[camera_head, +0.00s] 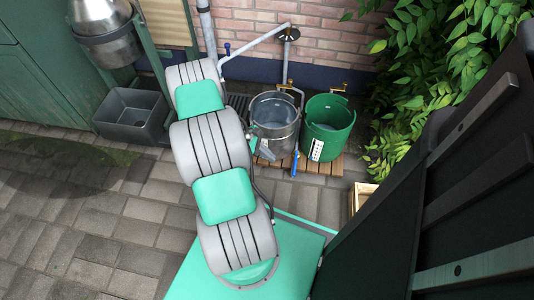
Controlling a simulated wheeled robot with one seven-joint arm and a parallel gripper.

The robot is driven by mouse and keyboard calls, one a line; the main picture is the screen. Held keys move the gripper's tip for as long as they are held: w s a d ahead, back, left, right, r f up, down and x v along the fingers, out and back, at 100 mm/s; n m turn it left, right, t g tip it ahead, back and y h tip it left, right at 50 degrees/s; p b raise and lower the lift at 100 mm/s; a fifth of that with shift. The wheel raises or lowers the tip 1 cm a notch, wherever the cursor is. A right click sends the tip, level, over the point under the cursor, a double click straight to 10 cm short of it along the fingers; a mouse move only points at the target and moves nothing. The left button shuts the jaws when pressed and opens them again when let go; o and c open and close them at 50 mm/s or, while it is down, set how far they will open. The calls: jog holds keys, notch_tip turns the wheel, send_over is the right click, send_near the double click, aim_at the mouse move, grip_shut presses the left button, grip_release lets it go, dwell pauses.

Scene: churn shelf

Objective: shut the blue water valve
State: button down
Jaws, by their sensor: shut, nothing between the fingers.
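A small blue valve handle (227,48) shows against the brick wall. It sits on the grey pipe (252,45), near the pipe's lower bend and just above the top of my arm. It is too small to tell whether the handle stands open or shut. My arm rises from the bottom middle of the view toward the wall and covers part of the area below the handle. My gripper cannot be made out; the arm appears to hide it.
A metal bucket (274,112) and a green bucket (327,125) stand on a wooden pallet (327,168), with yellow-handled taps behind them. An upright blue piece (294,164) is at the pallet's front. A grey bin (130,117) stands left. Leafy branches (420,65) hang right. Paving (90,200) is open at left.

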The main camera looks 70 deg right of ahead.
aim_at(295, 163)
jog(key=s+d+f+b, duration=0.1)
jog(key=s+f+b, duration=0.1)
jog(key=s+f, duration=0.2)
jog(key=s, duration=0.2)
jog(key=shift+s+d+f, duration=0.2)
jog(key=shift+s+d, duration=0.1)
jog(key=shift+s, duration=0.05)
